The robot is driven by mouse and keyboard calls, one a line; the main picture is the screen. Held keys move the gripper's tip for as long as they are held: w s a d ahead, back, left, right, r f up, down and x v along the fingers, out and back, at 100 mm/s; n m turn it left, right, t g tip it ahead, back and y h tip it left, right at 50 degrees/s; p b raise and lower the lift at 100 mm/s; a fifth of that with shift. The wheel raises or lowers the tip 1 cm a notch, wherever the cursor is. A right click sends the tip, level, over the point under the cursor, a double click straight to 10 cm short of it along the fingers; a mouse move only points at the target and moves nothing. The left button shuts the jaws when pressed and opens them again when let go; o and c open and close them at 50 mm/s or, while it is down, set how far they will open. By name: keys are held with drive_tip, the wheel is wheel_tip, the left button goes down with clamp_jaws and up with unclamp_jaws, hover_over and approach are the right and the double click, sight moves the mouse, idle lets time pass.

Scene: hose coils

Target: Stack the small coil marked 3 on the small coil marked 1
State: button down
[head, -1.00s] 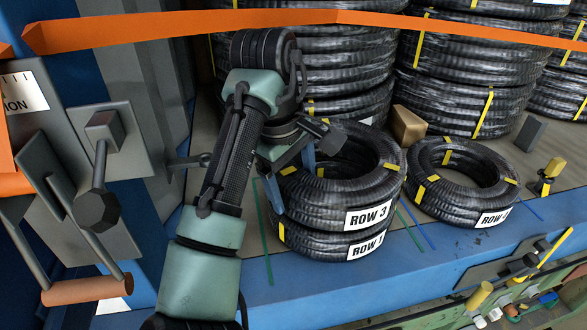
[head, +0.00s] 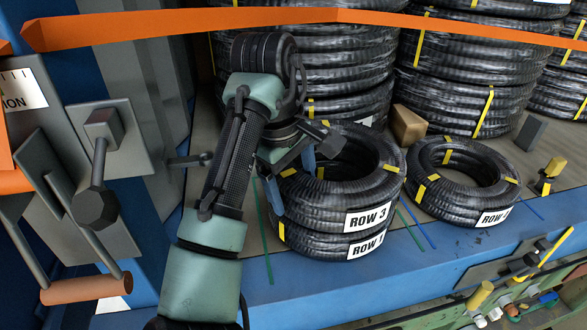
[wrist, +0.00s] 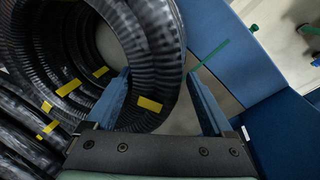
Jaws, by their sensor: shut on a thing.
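The black coil marked ROW 3 (head: 335,212) lies flat on the coil marked ROW 1 (head: 318,243) in the head view. The two are closely lined up, with no visible gap between them, and both labels face the front. My gripper (head: 290,182) is at the left side of the upper coil, one blue finger inside its hole and one outside. In the wrist view my gripper (wrist: 157,90) straddles the wall of the ROW 3 coil (wrist: 150,55), shut on it. The lower coil is mostly hidden under the upper one.
A single coil (head: 463,202) with a partly unreadable ROW label lies close to the right of the stack. Tall coil stacks (head: 470,75) and a tan block (head: 408,125) stand behind. A blue edge (head: 340,290) runs along the front. An orange strap (head: 180,25) crosses above.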

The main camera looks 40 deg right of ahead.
drive_tip(key=shift+f, duration=0.25)
idle(0.8)
unclamp_jaws()
drive_tip(key=shift+s+a+f, duration=0.1)
drive_tip(key=shift+f, duration=0.15)
drive_tip(key=shift+r, duration=0.15)
drive_tip(key=shift+v, duration=3.45)
